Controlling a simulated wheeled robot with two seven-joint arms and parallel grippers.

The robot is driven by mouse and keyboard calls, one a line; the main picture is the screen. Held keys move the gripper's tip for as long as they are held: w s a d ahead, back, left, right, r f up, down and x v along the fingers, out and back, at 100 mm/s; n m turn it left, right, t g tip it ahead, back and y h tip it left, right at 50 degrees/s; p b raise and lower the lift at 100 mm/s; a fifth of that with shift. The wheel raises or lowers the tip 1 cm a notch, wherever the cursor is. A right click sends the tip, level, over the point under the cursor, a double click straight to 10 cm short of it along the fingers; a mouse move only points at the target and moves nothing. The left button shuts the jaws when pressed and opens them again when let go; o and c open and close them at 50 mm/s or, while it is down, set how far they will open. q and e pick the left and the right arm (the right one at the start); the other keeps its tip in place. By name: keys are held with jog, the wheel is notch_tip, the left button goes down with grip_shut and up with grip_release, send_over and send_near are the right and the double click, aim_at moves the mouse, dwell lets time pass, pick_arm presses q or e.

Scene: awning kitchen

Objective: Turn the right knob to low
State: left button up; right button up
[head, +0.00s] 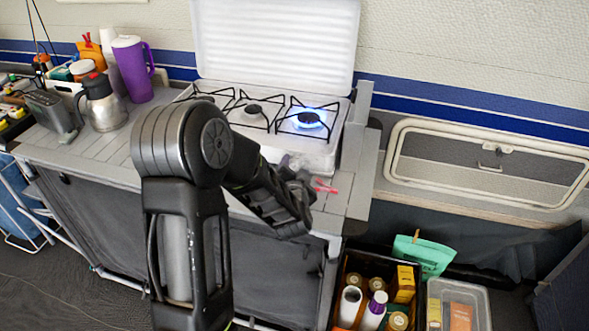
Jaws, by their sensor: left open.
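The white camping stove (315,157) stands on the grey slatted counter with its lid raised. A blue flame burns at the right burner (308,120); I see no flame at the other two. The right knob cannot be made out; my left arm and gripper cover much of the stove's front panel. My left gripper (293,174) is open at the right part of that front. Whether its fingers touch a knob cannot be told. My right gripper is out of view.
A small pink-red item (325,187) lies by the gripper at the counter's front. A metal pot (103,108) and purple pitcher (135,72) stand at left. A crate of bottles (340,285) and a clear bin (482,292) sit low at right.

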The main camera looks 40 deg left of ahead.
pick_arm(q)
jog(key=shift+c, duration=0.5)
grip_shut()
